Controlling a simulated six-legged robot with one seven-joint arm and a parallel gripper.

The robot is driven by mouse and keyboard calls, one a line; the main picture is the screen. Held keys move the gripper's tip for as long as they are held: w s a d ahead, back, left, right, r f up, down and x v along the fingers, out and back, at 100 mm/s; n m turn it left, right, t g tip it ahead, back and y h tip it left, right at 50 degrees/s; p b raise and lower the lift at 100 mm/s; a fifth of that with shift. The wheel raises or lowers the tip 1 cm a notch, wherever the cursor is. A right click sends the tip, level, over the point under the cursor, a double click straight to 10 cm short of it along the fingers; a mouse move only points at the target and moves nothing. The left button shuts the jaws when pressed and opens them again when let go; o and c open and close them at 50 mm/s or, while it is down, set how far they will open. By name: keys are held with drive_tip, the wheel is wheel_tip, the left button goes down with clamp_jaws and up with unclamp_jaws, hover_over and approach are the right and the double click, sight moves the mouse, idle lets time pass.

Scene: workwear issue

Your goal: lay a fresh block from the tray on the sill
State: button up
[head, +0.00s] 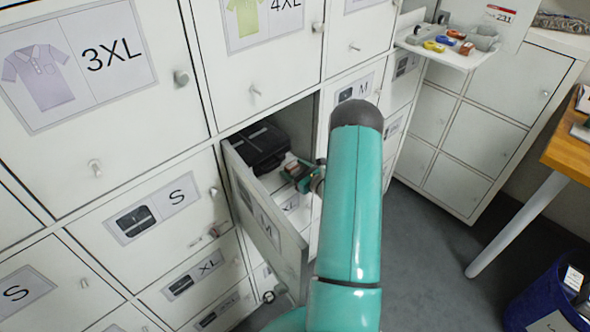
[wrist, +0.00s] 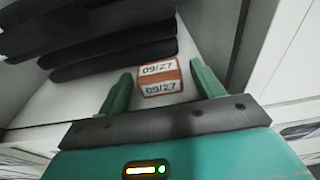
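My gripper (wrist: 160,70) is open at the open compartment, as the wrist view shows. A block (wrist: 161,76) with orange edges and two white labels reading "09/27" is between the fingertips, with a gap on each side. It appears to rest on the white compartment floor (wrist: 112,83), in front of a dark folded stack (wrist: 105,50). In the head view my gripper (head: 297,172) is just inside the opening, by the dark stack (head: 259,147); the block is hard to make out there. A light fold-out tray (head: 420,50) at the upper right holds small yellow, blue, orange and grey items.
The compartment's door (head: 262,215), marked M, is swung open to the left of my arm. Closed labelled lockers surround it. A wooden table (head: 570,150) and a blue bin (head: 535,300) are at the right. Grey floor (head: 430,260) between is clear.

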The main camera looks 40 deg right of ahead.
drive_tip(key=shift+r, duration=0.2)
drive_tip(key=s+r, duration=0.1)
drive_tip(key=s, duration=1.1)
drive_tip(key=shift+d+r, duration=0.15)
drive_tip(key=shift+r, duration=0.2)
